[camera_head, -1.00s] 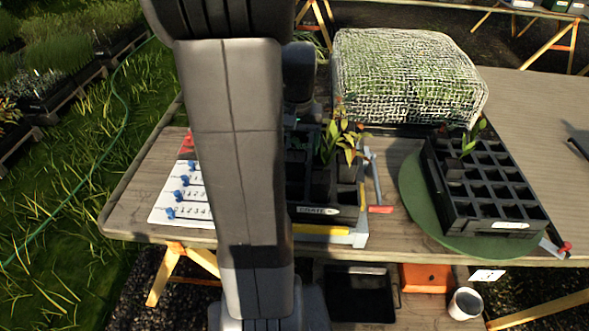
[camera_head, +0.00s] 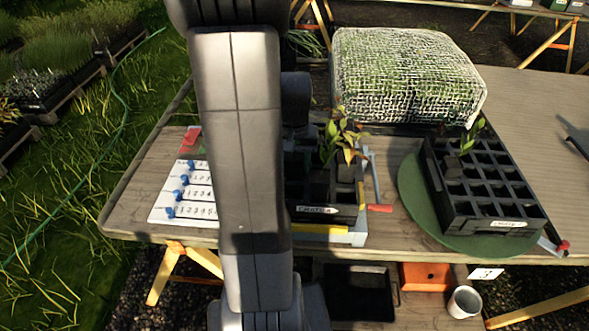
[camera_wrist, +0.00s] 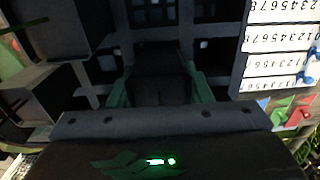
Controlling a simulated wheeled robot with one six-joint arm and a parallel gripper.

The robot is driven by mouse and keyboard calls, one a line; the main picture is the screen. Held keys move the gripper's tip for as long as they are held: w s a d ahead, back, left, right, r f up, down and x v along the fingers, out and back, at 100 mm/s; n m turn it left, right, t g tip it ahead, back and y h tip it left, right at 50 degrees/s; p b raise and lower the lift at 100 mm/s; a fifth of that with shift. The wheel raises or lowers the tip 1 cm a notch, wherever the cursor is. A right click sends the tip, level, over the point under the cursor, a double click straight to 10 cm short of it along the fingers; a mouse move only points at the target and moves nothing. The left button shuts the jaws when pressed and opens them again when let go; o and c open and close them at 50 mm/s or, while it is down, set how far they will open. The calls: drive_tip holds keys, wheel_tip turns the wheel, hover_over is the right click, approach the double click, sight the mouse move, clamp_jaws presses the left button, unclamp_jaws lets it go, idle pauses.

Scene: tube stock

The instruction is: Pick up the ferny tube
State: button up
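My gripper (camera_wrist: 158,88) points down over the left tray (camera_head: 325,210). In the wrist view its two green fingers stand apart, with a dark, tube-like shape between them; I cannot tell whether they touch it. In the head view my arm hides most of the gripper and the tray's left part. Leafy plants (camera_head: 343,145) with green and yellow-orange leaves rise from tubes in the left tray. A slender green plant (camera_head: 470,138) stands in the right tray (camera_head: 497,224). I cannot make out a clearly ferny tube in either view.
A white number board (camera_head: 172,205) with blue pegs lies left of the left tray. The right tray stands on a round green turntable (camera_head: 410,185). A netted block of greenery (camera_head: 405,75) is behind. A red-handled lever (camera_head: 378,208) sits beside the left tray.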

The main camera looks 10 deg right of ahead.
drive_tip(key=c, duration=0.3)
drive_tip(key=shift+r, duration=0.1)
